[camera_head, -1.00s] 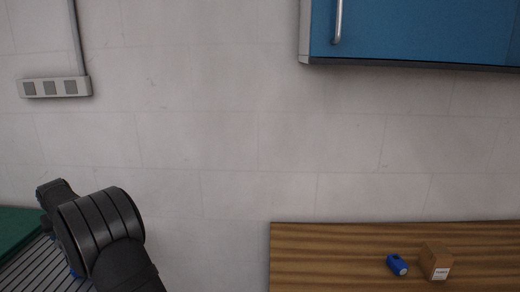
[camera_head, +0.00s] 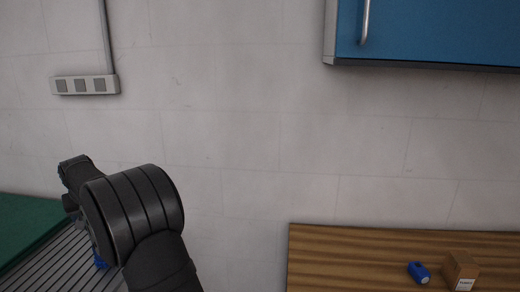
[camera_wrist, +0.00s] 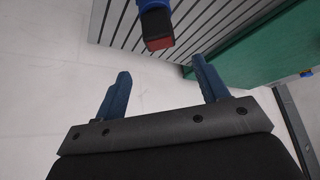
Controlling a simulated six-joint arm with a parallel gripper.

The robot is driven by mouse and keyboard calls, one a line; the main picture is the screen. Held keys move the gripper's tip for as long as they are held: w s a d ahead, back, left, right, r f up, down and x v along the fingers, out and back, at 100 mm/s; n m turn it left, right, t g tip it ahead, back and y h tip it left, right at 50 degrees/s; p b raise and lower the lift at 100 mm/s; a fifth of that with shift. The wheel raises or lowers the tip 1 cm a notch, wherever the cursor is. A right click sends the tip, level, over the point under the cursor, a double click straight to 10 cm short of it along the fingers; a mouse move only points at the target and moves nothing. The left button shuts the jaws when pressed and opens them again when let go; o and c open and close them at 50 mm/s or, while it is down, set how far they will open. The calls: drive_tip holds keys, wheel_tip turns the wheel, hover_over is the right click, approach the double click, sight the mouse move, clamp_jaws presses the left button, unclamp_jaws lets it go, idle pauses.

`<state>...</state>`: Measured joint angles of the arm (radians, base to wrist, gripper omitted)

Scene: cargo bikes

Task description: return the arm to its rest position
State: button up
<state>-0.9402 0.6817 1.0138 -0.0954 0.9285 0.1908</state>
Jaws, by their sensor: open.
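My gripper (camera_wrist: 162,90) shows in the wrist view with its two blue fingers spread apart and nothing between them. Beyond the fingertips is a pale floor or wall surface. In the head view my dark arm is at the lower left, in front of the grey slatted surface (camera_head: 50,262); the gripper's fingers are hidden there. A blue thing with a dark red end (camera_wrist: 158,28) lies ahead of the fingers at the top of the wrist view, apart from them. A bit of blue (camera_head: 99,262) also shows beside my arm in the head view.
A green surface (camera_head: 24,222) adjoins the slats. A wooden tabletop (camera_head: 340,260) at the lower right holds a small blue object (camera_head: 419,272) and a cardboard box (camera_head: 461,270). A blue cabinet (camera_head: 440,30) hangs above. A socket strip (camera_head: 85,85) is on the wall.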

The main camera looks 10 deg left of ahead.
drive_tip(key=x, duration=1.1)
drive_tip(key=shift+d, duration=0.1)
wheel_tip(320, 180, up, 4)
drive_tip(key=shift+r, duration=0.25)
drive_tip(key=w+d+r, duration=0.4)
drive_tip(key=d+r, duration=0.3)
drive_tip(key=d, duration=0.4)
drive_tip(key=w+d+r+m+t+h, duration=0.1)
drive_tip(key=w+d+m, duration=0.1)
drive_tip(key=w+d, duration=0.45)
drive_tip(key=w+d+r+m+h, duration=0.1)
drive_tip(key=w+d+m, duration=0.25)
drive_tip(key=d, duration=0.65)
drive_tip(key=w+d+r+m+t+h, duration=0.1)
drive_tip(key=w+d+r, duration=0.1)
drive_tip(key=w+d, duration=0.5)
drive_tip(key=w+d+r+m+h, duration=0.1)
drive_tip(key=w+d+r+m, duration=0.1)
drive_tip(key=d, duration=1.3)
drive_tip(key=w+d+r+m+h, duration=0.2)
drive_tip(key=d+m, duration=0.3)
drive_tip(key=d, duration=1)
drive_tip(key=shift+d+r+g, duration=0.3)
drive_tip(key=shift+d+r, duration=0.05)
drive_tip(key=shift+r, duration=0.35)
